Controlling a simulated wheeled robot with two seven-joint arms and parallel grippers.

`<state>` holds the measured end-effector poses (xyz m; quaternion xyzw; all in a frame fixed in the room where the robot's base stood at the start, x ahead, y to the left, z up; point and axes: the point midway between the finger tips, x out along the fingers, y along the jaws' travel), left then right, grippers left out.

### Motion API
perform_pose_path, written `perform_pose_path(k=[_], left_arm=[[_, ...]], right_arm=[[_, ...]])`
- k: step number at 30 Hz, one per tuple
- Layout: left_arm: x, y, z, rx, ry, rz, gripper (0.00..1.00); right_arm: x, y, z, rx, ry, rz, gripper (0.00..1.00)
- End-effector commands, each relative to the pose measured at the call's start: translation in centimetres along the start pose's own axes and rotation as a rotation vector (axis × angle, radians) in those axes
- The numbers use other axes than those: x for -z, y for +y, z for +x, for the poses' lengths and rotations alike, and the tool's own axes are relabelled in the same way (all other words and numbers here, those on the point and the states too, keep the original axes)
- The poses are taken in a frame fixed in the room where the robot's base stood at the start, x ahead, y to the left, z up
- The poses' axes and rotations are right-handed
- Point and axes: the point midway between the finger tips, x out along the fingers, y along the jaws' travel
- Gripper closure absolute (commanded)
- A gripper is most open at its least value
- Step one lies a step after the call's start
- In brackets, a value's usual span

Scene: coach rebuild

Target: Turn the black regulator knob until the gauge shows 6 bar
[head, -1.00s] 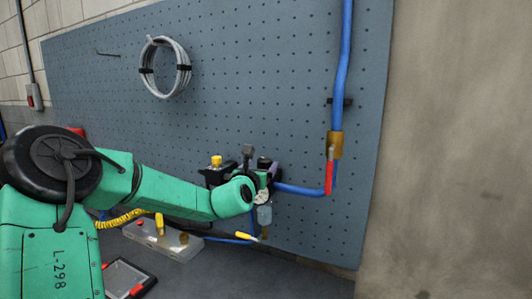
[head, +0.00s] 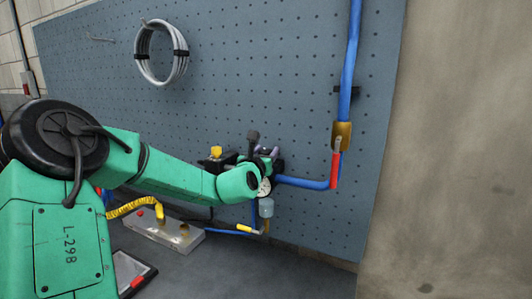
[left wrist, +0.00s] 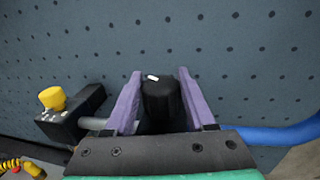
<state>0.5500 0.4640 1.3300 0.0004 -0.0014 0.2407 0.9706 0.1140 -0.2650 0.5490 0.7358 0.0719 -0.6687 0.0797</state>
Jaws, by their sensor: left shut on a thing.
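The black regulator knob (left wrist: 161,100) stands between the two purple fingers of my left gripper (left wrist: 160,76) in the left wrist view. The fingers are shut on its sides. A small white mark shows near the knob's far top edge. In the head view my left gripper (head: 268,153) is at the regulator on the pegboard, and my wrist hides most of it. The gauge's pale face (head: 264,187) shows partly below my wrist, too small to read. My right gripper is not in view.
A yellow knob (left wrist: 52,97) on a black block sits left of the regulator. Blue pipe (head: 305,183) runs right to a red-handled valve (head: 335,168). A grey coil (head: 161,53) hangs on the pegboard (head: 230,70). A grey box (head: 160,232) and yellow coiled hose (head: 130,208) lie below.

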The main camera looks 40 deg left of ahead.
Motion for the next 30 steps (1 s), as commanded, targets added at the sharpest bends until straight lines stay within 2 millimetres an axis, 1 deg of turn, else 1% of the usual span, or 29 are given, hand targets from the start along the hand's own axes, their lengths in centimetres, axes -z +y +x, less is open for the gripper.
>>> perform_pose_path(k=[8, 11, 18, 20, 23, 30], left_arm=[[0.5, 0.1, 0.0, 0.106, -0.005, -0.009, 1.0], [0.6, 0.1, 0.0, 0.177, -0.007, -0.011, 1.0], [0.8, 0.2, 0.1, 0.389, -0.014, -0.016, 1.0], [0.6, 0.2, 0.1, 0.447, -0.014, -0.016, 1.0], [0.2, 0.1, 0.1, 0.529, -0.01, -0.009, 1.0], [0.2, 0.1, 0.1, 0.645, 0.004, 0.0, 1.0]], right_arm=[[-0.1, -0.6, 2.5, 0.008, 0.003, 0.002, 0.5], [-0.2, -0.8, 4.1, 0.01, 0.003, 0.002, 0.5], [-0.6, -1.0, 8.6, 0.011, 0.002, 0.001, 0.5], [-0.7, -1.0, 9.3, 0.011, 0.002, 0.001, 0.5], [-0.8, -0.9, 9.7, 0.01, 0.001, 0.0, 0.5], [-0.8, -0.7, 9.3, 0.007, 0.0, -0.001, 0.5]])
